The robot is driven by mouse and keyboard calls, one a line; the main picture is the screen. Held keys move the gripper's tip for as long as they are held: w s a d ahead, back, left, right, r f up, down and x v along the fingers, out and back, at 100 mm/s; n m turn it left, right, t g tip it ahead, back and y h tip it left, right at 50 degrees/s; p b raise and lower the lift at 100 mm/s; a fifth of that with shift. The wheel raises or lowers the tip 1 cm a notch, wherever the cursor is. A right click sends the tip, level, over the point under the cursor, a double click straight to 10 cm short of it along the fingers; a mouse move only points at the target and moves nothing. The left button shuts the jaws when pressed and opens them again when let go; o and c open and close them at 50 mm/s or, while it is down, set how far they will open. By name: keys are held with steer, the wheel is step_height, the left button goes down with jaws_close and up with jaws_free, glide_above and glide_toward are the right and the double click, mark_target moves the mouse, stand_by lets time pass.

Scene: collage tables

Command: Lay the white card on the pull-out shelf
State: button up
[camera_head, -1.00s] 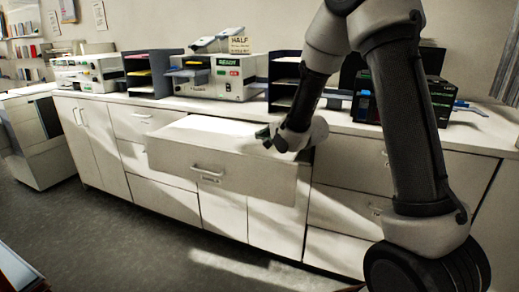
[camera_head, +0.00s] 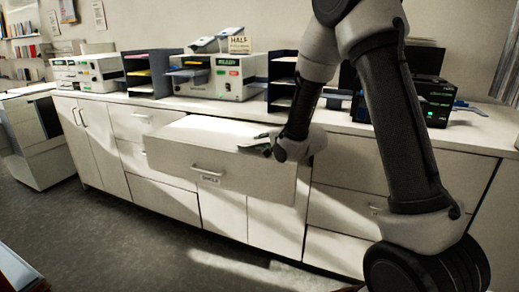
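The pull-out shelf (camera_head: 190,133) is out from the middle of the white counter. It has a pale top, a front handle and a small label below the handle. My gripper (camera_head: 254,146) is over the right part of the shelf, its dark fingers pointing left and low near the top surface. I cannot tell whether it touches the shelf, or whether its fingers are open or shut. I cannot make out the white card against the pale shelf, nor whether it is in the fingers or under them.
The counter holds a white machine with a green display (camera_head: 228,77), dark tray racks (camera_head: 283,80) and (camera_head: 152,73), and a dark machine (camera_head: 432,100) behind my arm. A sign (camera_head: 239,44) stands on the white machine. The floor before the cabinets (camera_head: 150,240) is clear.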

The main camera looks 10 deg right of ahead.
steer(key=v, duration=0.8)
